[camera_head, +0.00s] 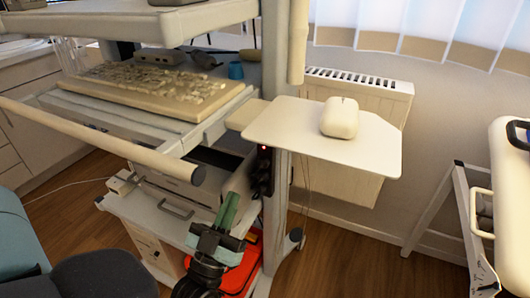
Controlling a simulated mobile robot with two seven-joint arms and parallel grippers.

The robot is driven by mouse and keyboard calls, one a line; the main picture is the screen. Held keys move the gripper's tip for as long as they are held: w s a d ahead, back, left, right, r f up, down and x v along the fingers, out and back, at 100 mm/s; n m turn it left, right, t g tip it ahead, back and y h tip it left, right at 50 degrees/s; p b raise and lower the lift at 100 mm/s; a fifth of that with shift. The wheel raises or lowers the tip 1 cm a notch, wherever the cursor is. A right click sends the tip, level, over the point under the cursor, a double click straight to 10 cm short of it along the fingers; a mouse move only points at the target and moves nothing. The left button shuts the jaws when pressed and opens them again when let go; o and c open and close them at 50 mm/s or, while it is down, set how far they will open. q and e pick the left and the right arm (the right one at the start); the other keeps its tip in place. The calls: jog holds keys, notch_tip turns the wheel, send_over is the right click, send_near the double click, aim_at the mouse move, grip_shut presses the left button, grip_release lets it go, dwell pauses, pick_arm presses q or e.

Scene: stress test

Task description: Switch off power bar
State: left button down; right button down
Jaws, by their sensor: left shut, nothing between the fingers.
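The power bar (263,172) is a dark vertical strip on the pale post of the workstation cart, below the small side shelf. A small red light shows near its top. My left gripper (229,209) reaches up from the bottom of the picture, with green fingers pointing upward. It is shut with nothing in it. In the picture its tips lie to the lower left of the power bar; I cannot tell the gap in depth. The lower part of the power bar is hard to make out. My right gripper is not in view.
The white side shelf (300,142) with a white mouse (340,117) juts out above the power bar. A keyboard (155,88) lies on the tray, with a thick rail (100,140) in front. A red-orange object (240,274) is low behind the gripper. Thin cables hang right of the post.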

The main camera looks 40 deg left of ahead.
pick_arm(q)
jog(key=shift+s, duration=0.1)
jog(key=w+f+x, duration=0.1)
jog(key=f+x, duration=0.1)
jog(key=x, duration=1.1)
jog(key=shift+w+f, duration=0.2)
jog(key=shift+w, duration=0.05)
jog(key=shift+a, duration=0.15)
